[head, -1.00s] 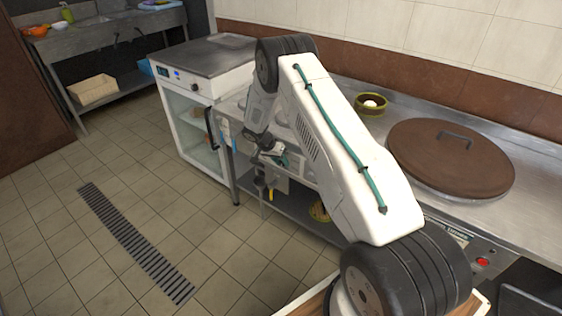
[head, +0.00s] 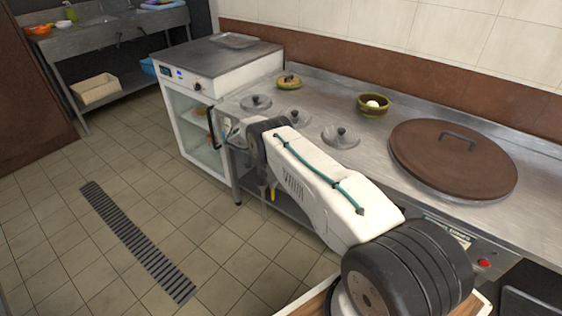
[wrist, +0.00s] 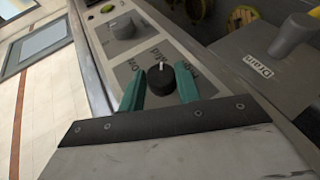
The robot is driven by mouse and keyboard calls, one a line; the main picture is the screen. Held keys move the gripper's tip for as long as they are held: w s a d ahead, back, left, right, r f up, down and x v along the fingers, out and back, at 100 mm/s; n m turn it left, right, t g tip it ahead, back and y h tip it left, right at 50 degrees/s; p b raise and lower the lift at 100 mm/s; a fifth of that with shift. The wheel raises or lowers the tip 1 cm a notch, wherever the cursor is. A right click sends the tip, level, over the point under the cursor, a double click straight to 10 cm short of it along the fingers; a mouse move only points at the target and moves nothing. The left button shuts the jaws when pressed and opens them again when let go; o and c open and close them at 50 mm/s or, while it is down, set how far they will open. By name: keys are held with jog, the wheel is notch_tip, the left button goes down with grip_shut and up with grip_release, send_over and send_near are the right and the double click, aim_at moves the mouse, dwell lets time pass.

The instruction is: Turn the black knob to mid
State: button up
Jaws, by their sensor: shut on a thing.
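The black knob (wrist: 160,79) sits on a grey control panel (wrist: 215,75) in the middle of the wrist view. Its white pointer mark points up in the picture, toward the middle label, which seems to read "Mid". Labels stand to either side of it; the right one looks like "High". My gripper (wrist: 159,85) has its two teal fingers on the left and right sides of the knob and is shut on it. In the head view my arm hides the knob and the gripper.
A grey knob (wrist: 122,27) sits further along the panel. A plate marked "Drain" (wrist: 258,68) with a grey handle is to the right. In the head view the counter holds a brown lid (head: 452,160), a bowl (head: 373,105) and several small lids. Floor at left is clear.

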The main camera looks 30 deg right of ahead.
jog(key=shift+w+g+h, duration=0.1)
jog(key=shift+g+h, duration=0.2)
dwell(0.4)
jog(key=o, duration=1)
jog(key=shift+f, duration=0.1)
